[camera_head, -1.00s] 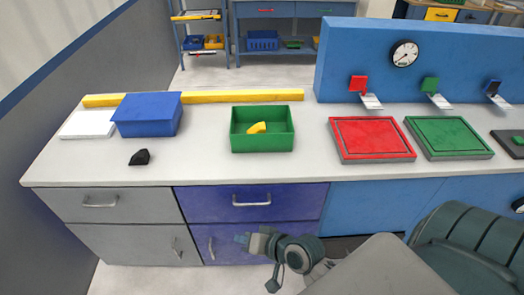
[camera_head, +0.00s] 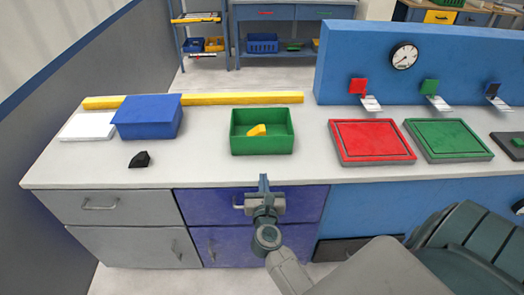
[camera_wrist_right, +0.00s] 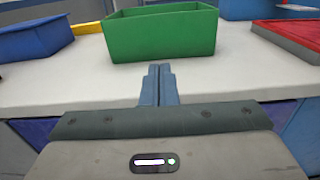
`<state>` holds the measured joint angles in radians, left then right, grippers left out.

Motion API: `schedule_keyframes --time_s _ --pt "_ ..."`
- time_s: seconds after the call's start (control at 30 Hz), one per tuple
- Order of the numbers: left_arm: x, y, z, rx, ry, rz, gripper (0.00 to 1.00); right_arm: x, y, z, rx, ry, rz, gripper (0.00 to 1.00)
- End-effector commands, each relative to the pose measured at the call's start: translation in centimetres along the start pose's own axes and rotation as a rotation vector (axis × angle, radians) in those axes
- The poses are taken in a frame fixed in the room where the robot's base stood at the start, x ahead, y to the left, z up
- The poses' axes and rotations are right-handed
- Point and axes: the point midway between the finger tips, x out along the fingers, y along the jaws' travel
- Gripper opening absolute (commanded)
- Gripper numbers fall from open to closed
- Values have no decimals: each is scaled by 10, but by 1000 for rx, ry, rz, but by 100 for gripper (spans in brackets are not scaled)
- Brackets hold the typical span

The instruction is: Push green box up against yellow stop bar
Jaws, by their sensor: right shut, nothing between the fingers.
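The green box (camera_head: 262,145) stands open on the white worktop with a yellow piece (camera_head: 257,130) inside. The yellow stop bar (camera_head: 240,97) runs along the back of the worktop, behind the green box, with a gap between them. My right gripper (camera_head: 263,181) is shut and empty in front of the worktop's front edge, pointing at the green box and apart from it. In the right wrist view, the shut fingers (camera_wrist_right: 159,84) point toward the front wall of the green box (camera_wrist_right: 160,35). My left gripper is not in view.
A blue box (camera_head: 148,122) stands left against the bar, with a white plate (camera_head: 88,126) beside it and a black lump (camera_head: 139,159) in front. Red (camera_head: 372,141) and green (camera_head: 448,139) trays lie right. The worktop before the green box is clear.

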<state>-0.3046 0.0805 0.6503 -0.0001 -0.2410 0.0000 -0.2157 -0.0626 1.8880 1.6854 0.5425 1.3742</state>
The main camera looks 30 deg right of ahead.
Motion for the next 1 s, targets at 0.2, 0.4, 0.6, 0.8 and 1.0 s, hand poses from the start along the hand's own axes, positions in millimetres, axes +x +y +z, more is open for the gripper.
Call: schedule_keyframes --time_s 0.2,0.4,0.6,0.8,1.0 --pt "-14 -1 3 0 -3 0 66 43 0 6 -7 -5 2 0" --pt "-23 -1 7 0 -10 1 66 86 0 5 -7 -6 2 0" --pt "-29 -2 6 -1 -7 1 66 116 0 4 -7 -4 2 0" --pt "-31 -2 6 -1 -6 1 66 129 0 2 -6 -3 2 0" --pt "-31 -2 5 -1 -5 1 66 130 0 2 -5 -4 3 0"
